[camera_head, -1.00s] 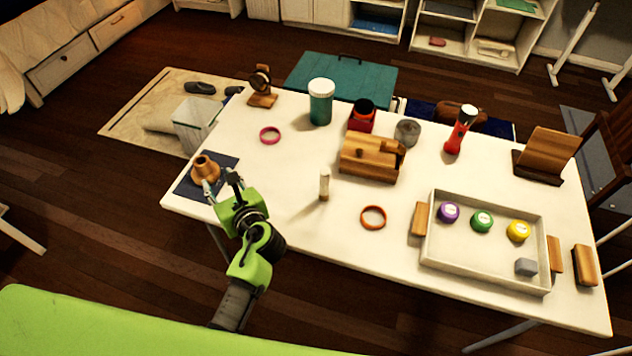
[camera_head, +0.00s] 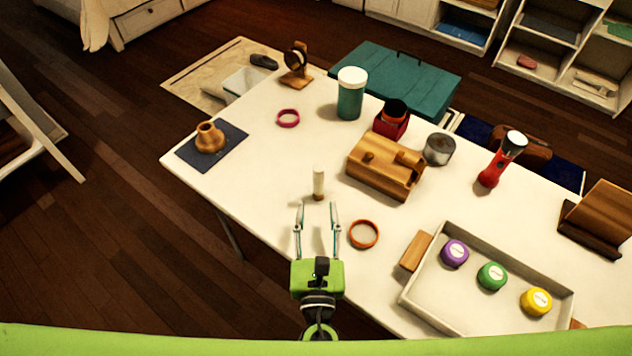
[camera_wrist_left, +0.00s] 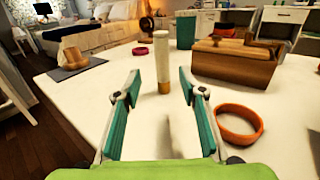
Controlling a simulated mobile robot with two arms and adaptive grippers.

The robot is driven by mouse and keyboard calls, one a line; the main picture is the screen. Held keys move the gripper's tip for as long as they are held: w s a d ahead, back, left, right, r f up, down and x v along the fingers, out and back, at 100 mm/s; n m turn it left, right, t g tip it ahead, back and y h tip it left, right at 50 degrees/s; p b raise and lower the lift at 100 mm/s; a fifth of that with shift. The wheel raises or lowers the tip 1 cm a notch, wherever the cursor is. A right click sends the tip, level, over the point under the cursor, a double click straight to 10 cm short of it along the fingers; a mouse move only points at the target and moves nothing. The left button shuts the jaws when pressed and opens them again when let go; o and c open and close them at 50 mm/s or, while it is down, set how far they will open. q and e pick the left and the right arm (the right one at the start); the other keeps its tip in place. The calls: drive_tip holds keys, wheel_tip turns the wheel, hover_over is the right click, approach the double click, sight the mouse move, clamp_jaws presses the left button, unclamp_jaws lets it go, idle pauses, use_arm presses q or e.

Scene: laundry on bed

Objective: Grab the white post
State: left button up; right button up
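The white post (camera_head: 318,182), a small upright cylinder with a brownish base, stands on the white table (camera_head: 268,187). My left gripper (camera_head: 317,208) is open, with its two fingers pointing at the post from the table's near side. In the left wrist view the post (camera_wrist_left: 162,62) stands upright just beyond the gap between the open fingers (camera_wrist_left: 158,85), apart from both. Nothing is between the fingers. My right gripper is not in view.
An orange ring (camera_head: 364,234) lies close to the right of the left gripper. A wooden box (camera_head: 384,168) stands behind the post to the right. A tray (camera_head: 420,285) with colored round pieces is at the right.

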sight(318, 184)
use_arm(q)
drive_tip(key=w, duration=0.3)
drive_tip(key=shift+w+d, duration=0.1)
drive_tip(key=shift+w, duration=0.9)
drive_tip(key=w+b, duration=0.1)
drive_tip(key=w, duration=0.3)
drive_tip(key=shift+w, duration=0.3)
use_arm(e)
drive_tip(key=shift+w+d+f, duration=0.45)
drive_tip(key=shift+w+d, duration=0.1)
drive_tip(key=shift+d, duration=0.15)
use_arm(q)
drive_tip(key=shift+s, duration=0.1)
clamp_jaws()
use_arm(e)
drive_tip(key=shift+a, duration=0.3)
